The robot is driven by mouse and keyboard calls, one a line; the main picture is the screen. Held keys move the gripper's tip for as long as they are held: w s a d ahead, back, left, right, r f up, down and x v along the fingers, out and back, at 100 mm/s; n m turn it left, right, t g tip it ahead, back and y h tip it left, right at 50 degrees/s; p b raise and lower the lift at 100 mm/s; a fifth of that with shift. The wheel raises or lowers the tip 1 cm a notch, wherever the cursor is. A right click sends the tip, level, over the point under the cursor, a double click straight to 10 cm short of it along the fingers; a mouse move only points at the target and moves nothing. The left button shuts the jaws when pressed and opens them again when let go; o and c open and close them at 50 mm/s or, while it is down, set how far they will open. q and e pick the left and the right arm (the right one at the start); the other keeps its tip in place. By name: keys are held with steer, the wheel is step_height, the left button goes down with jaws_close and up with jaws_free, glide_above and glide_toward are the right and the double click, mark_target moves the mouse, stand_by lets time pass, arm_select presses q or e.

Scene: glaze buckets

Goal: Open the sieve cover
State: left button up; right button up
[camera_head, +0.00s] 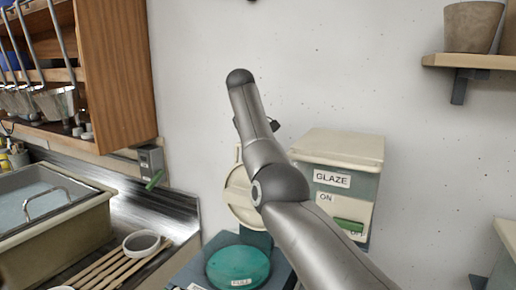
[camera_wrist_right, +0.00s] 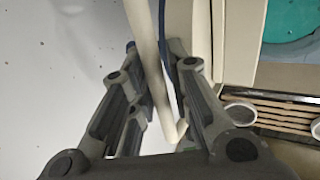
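The cream round sieve cover (camera_head: 238,190) stands raised on edge against the glaze station in the head view, partly hidden by my right arm. In the right wrist view the cover (camera_wrist_right: 143,30) is a thin cream strip, seen edge-on, between the fingers of my right gripper (camera_wrist_right: 153,55). These fingers look apart, with a narrow gap between the strip and the right-hand finger. Contact with the left-hand finger is unclear. In the head view my right arm hides nearly all of this gripper. My left gripper is out of view.
A cream-topped GLAZE box (camera_head: 340,146) with a green ON switch stands right of my arm. A teal bucket top (camera_head: 238,267) marked FULL sits below the cover. A slatted rack (camera_head: 110,270) with a bowl (camera_head: 141,243) and a sink (camera_head: 45,225) are left.

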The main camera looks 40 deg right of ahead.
steer(key=shift+o, duration=0.9)
steer(key=shift+d, duration=0.15)
steer(key=shift+r, duration=0.1)
steer(key=shift+r, duration=0.25)
steer(key=v, duration=1.1)
steer(key=shift+a+r, duration=0.15)
steer(key=shift+a, duration=0.05)
steer(key=shift+a, duration=0.1)
